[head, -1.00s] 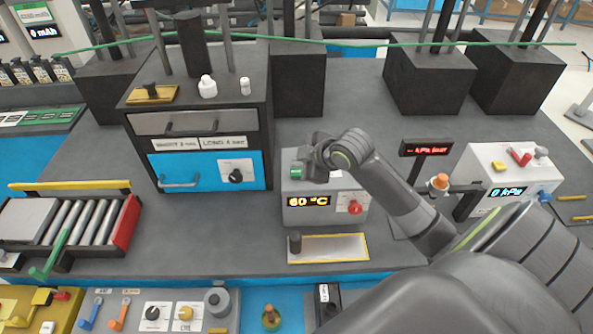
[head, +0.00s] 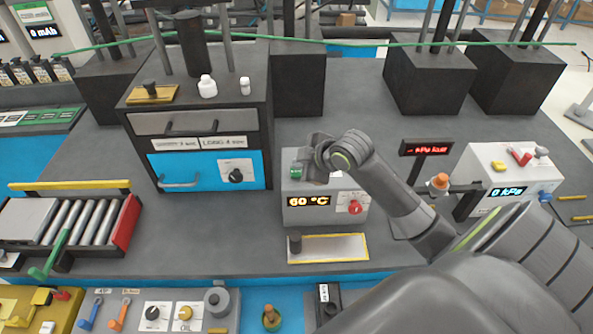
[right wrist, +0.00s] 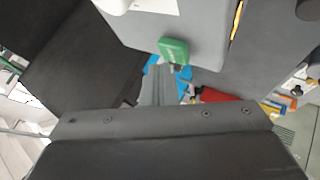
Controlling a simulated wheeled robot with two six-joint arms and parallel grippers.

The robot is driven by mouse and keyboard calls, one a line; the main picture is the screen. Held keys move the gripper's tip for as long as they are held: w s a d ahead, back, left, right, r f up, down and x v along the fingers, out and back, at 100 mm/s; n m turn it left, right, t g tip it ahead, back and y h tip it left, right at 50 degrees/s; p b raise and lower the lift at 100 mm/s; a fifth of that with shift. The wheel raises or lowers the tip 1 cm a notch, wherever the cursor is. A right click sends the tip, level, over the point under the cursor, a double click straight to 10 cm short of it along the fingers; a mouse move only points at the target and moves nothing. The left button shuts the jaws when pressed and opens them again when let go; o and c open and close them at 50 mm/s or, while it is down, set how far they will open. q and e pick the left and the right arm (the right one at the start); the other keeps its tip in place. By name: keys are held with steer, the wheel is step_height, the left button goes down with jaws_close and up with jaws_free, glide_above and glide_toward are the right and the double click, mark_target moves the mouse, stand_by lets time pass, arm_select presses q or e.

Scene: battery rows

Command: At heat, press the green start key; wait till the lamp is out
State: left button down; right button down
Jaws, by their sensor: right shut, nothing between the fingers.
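The white heat box (head: 325,213) stands mid-table in the head view, its display (head: 308,201) reading 60 °C. Its green start key (head: 295,170) is at the top left, partly covered by my right gripper (head: 309,173). A red knob (head: 355,207) is on its front right. In the right wrist view the green key (right wrist: 174,50) shows just beyond my shut, empty fingers (right wrist: 160,82). Whether they touch it I cannot tell. No lit lamp is clear on the box; part of its top is hidden by my arm. My left gripper is out of view.
A black cabinet with a blue drawer (head: 208,168) stands left of the box. A yellow-edged plate (head: 330,248) lies in front. A kPa unit (head: 506,178) and an orange-topped fitting (head: 440,182) are at right. A roller tray (head: 85,220) is at far left.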

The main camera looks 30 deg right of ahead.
mark_target(300, 173)
steer(key=shift+f, duration=0.65)
stand_by(0.5)
steer(key=shift+r, duration=0.1)
steer(key=shift+r+p, duration=0.75)
steer(key=shift+r, duration=0.1)
step_height(300, 173, up, 5)
steer(key=p, duration=0.5)
stand_by(0.4)
stand_by(0.5)
